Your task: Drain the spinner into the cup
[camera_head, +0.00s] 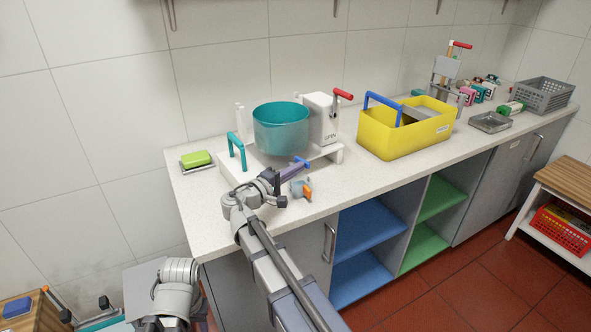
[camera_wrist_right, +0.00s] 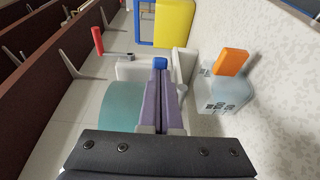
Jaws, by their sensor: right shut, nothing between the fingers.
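The spinner's teal bowl (camera_head: 281,130) sits on a white stand on the counter, beside a white housing (camera_head: 320,118) with a red crank handle. A small blue lever (camera_head: 302,162) sticks out at the stand's front edge; its blue end also shows in the right wrist view (camera_wrist_right: 160,63). The cup (camera_head: 298,189), small and greyish with an orange part, stands on the counter in front of the stand; the right wrist view shows it (camera_wrist_right: 222,95) right of my fingers. My right gripper (camera_head: 292,170) is shut and empty, its purple fingertips close to the blue lever; contact is unclear. My left gripper is out of sight.
A green sponge (camera_head: 196,158) lies on a tray at the counter's left end. A teal handle (camera_head: 237,152) stands at the stand's left. A yellow bin (camera_head: 405,132) with a blue handle stands to the right. Counter in front of the bin is clear.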

